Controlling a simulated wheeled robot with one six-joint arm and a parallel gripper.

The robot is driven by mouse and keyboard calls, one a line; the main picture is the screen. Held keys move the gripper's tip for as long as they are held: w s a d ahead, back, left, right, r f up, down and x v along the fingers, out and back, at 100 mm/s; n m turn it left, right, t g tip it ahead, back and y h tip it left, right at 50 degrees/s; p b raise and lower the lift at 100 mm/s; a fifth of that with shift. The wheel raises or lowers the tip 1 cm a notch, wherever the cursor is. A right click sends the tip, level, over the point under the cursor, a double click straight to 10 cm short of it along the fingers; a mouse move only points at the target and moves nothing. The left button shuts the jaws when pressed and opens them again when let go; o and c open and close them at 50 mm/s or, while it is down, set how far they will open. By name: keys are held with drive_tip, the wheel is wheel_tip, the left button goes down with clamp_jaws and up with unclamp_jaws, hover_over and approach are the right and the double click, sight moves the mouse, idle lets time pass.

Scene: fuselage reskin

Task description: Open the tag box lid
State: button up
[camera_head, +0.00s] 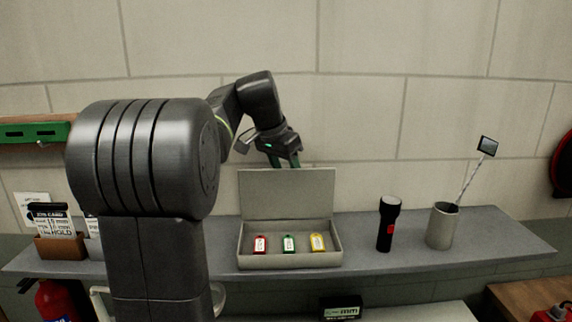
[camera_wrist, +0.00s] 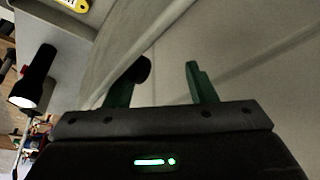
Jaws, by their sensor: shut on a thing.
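The grey tag box (camera_head: 290,262) stands on the shelf in the head view. Its lid (camera_head: 286,194) is raised, standing near upright at the back of the box. Red (camera_head: 260,244), green (camera_head: 289,243) and yellow (camera_head: 317,242) tags lie inside. My gripper (camera_head: 285,162) is at the lid's top edge, its fingertips partly hidden behind it. In the wrist view my green fingers (camera_wrist: 162,82) are spaced apart, shut on the lid, with a dark round knob (camera_wrist: 143,69) by the left finger. The exact contact is hard to see.
A black flashlight (camera_head: 388,224) and a grey cup (camera_head: 442,227) holding an inspection mirror (camera_head: 487,146) stand right of the box. A card holder (camera_head: 60,246) is at the shelf's left. The wall (camera_head: 360,120) is close behind the lid. My arm hides part of the shelf.

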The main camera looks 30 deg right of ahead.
drive_tip(key=shift+w+f, duration=0.2)
drive_tip(key=shift+f, duration=0.25)
drive_tip(key=shift+r, duration=0.15)
drive_tip(key=shift+a+r, duration=0.1)
drive_tip(key=shift+r, duration=0.2)
drive_tip(key=v, duration=1.3)
drive_tip(key=shift+r, duration=0.15)
drive_tip(key=shift+s+d, duration=0.15)
drive_tip(key=shift+d, duration=0.1)
